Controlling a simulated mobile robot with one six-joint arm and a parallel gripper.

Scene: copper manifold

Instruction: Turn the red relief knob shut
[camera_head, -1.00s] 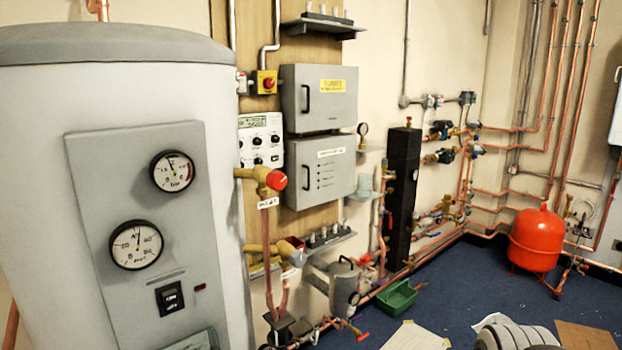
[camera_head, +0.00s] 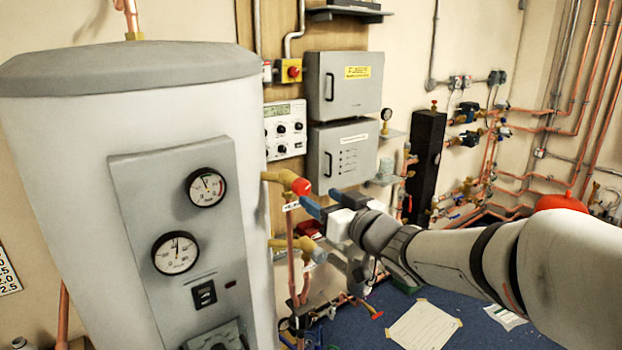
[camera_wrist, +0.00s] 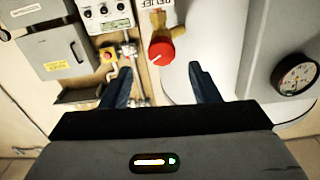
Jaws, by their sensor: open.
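The red relief knob (camera_head: 302,187) sits on the end of a brass valve (camera_head: 280,177) beside the large grey-white cylinder. In the wrist view the red knob (camera_wrist: 161,54) shows a thin white mark, with the brass body above it and part of a label reading "RELIEF" alongside. My gripper (camera_head: 322,204) is open and empty, with blue fingers just right of and below the knob in the head view. In the wrist view its fingers (camera_wrist: 160,86) stand apart, and the knob appears between and beyond their tips. I cannot tell the exact gap; no touch is visible.
The cylinder (camera_head: 130,110) with two gauges stands close on the left. Grey boxes (camera_head: 343,85) and a white control panel (camera_head: 285,129) are on the wall behind. A second brass valve (camera_head: 297,247) and copper pipes (camera_head: 292,265) lie below the knob. Paper (camera_head: 424,327) lies on the blue floor.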

